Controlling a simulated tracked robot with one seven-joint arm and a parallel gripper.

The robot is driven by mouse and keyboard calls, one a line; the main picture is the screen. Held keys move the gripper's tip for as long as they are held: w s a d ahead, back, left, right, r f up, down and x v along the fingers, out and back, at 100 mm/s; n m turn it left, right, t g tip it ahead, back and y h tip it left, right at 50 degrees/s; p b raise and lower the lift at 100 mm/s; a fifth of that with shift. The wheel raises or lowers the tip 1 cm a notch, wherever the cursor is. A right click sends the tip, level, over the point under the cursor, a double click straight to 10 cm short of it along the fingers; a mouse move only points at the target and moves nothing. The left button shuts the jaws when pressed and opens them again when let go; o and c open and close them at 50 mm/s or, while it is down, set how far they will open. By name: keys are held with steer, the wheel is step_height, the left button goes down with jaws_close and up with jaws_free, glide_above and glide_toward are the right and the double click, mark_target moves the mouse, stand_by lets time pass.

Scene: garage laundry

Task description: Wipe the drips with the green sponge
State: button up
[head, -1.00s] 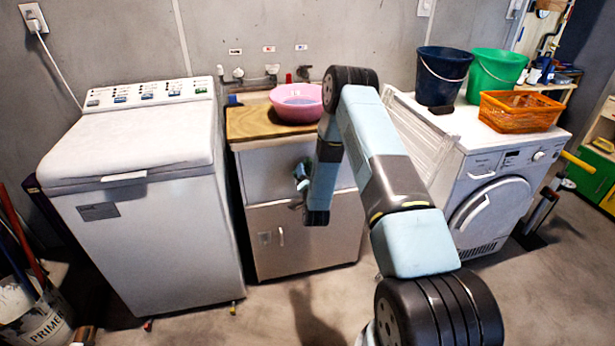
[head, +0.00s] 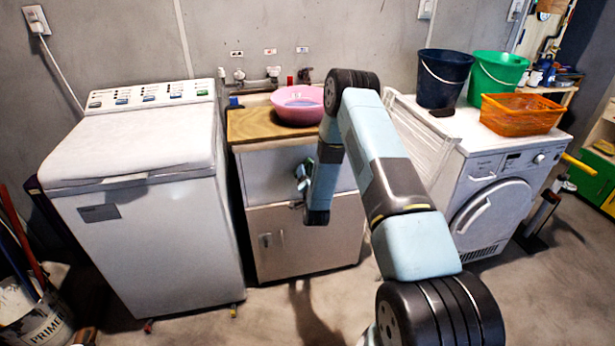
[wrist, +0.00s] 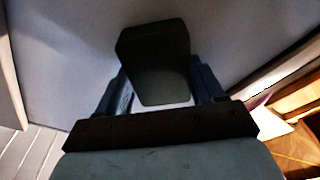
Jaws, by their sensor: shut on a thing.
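The sponge (wrist: 155,55) looks dark green, nearly black in shadow. It sits between the two fingers of my gripper (wrist: 162,88) in the wrist view, and the gripper is shut on it. A pale, shaded flat surface fills the view behind the sponge. I cannot tell whether the sponge touches it. In the head view my gripper (head: 302,178) is in front of the sink cabinet (head: 300,235), below the wooden counter top (head: 255,125), mostly hidden by my arm. I cannot make out any drips in either view.
A pink bowl (head: 297,104) stands on the counter. A white washing machine (head: 150,220) is at left, a dryer (head: 480,180) at right. The dryer carries a navy bucket (head: 443,85), a green bucket (head: 497,75) and an orange basket (head: 520,115). A folded white rack (head: 420,140) stands beside the dryer.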

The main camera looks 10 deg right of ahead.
steer(key=shift+a, duration=0.15)
stand_by(1.4)
steer(key=shift+s, duration=0.1)
steer(key=shift+s, duration=2.9)
steer(key=shift+s, duration=1.5)
steer(key=shift+r, duration=0.1)
